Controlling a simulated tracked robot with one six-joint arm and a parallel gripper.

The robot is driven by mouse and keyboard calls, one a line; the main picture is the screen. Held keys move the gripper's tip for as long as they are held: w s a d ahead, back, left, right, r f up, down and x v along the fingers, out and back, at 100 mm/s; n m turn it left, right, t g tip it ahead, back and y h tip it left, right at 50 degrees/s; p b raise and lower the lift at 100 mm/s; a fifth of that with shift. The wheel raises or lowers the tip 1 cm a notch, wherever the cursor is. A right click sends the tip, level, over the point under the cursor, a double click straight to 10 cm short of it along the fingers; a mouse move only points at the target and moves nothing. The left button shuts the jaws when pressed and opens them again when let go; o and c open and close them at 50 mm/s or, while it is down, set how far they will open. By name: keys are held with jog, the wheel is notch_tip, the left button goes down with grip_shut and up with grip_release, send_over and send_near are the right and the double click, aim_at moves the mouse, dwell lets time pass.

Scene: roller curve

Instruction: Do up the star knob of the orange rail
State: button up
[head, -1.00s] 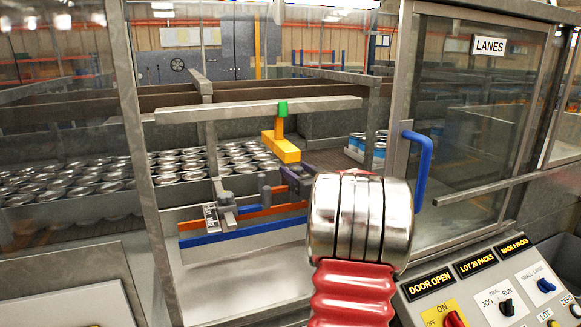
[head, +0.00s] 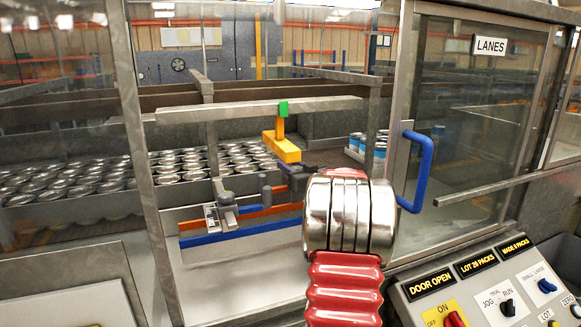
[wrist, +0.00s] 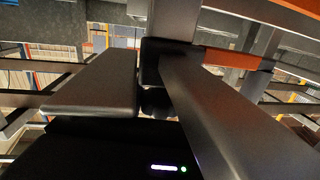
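The orange rail (head: 252,212) runs just above a blue rail (head: 240,232) inside the open doorway in the head view. A grey knob-like part (head: 226,197) sits at a bracket near their left end. My dark gripper (head: 294,178) is by the right part of the orange rail, mostly hidden by my arm. In the wrist view, my gripper's two dark fingers (wrist: 150,75) stand in front of a short stretch of the orange rail (wrist: 232,62). A dark block and a dark round part lie between them; whether they grip the star knob cannot be made out.
A yellow block (head: 282,148) hangs from a grey crossbar (head: 260,108) over the rails. Many cans (head: 180,165) fill the lanes behind. The sliding door's blue handle (head: 420,172) and the control panel (head: 490,290) are on the right.

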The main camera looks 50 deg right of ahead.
jog(key=c, duration=0.5)
jog(key=shift+d+m+g+h, duration=0.15)
jog(key=shift+m+g+h, duration=0.25)
jog(key=shift+m+h, duration=0.3)
jog(key=shift+s+d+r+m+g+h, duration=0.1)
jog(key=shift+s+d+m+g+h, duration=0.15)
jog(key=shift+m+g+h, duration=0.85)
jog(key=shift+s+d+f+m+g+h, duration=0.1)
jog(key=shift+s+d+m+g+h, duration=0.15)
jog(key=shift+m+g+h, duration=0.75)
jog(key=shift+s+d+r+m+g+h, duration=0.1)
jog(key=shift+s+d+m+g+h, duration=0.15)
jog(key=shift+m+g+h, duration=0.8)
jog(key=shift+n+h, duration=0.25)
jog(key=shift+h, duration=0.1)
jog(key=shift+s+d+r+m+g+h, duration=0.15)
jog(key=shift+s+m+g+h, duration=0.05)
jog(key=shift+m+g+h, duration=0.25)
jog(key=o, duration=1.1)
jog(key=shift+f, duration=0.2)
